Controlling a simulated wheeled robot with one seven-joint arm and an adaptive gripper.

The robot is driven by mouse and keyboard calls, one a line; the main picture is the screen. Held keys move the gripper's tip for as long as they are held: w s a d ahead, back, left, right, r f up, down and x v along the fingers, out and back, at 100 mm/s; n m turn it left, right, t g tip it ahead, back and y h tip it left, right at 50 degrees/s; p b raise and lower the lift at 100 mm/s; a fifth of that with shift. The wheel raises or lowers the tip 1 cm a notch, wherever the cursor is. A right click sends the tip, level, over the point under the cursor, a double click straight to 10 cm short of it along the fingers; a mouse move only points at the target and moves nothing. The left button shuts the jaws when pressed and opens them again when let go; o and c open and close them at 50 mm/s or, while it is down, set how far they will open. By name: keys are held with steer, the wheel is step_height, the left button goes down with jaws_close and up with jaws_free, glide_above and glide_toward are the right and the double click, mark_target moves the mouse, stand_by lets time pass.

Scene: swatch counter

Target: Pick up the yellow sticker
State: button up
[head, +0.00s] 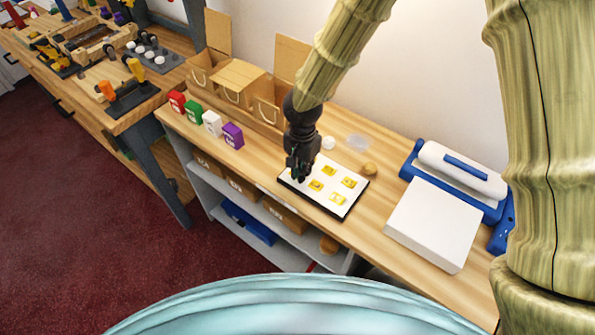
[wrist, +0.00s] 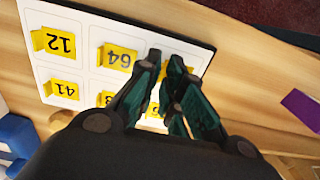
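A white sheet on a dark-edged board (head: 321,199) lies on the counter with several yellow stickers (head: 338,199) in rows. In the wrist view the sheet (wrist: 82,28) shows stickers numbered 12 (wrist: 53,42), 64 (wrist: 116,58) and 41 (wrist: 62,89). My gripper (head: 300,178) points down over the near left end of the sheet. In the wrist view its fingertips (wrist: 166,60) are close together with a narrow gap, over another yellow sticker (wrist: 181,70) they partly hide. I cannot tell whether they touch it or hold anything.
Red, green, white and purple boxes (head: 232,135) and cardboard carriers (head: 237,82) stand to the left. A blue and white press (head: 460,169) with a white slab (head: 433,222) is at the right. A small round tan object (head: 369,169) sits behind the sheet.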

steer(key=shift+f, duration=0.15)
jaws_close()
step_height(320, 180, up, 14)
steer(key=shift+p, duration=0.4)
stand_by(1.2)
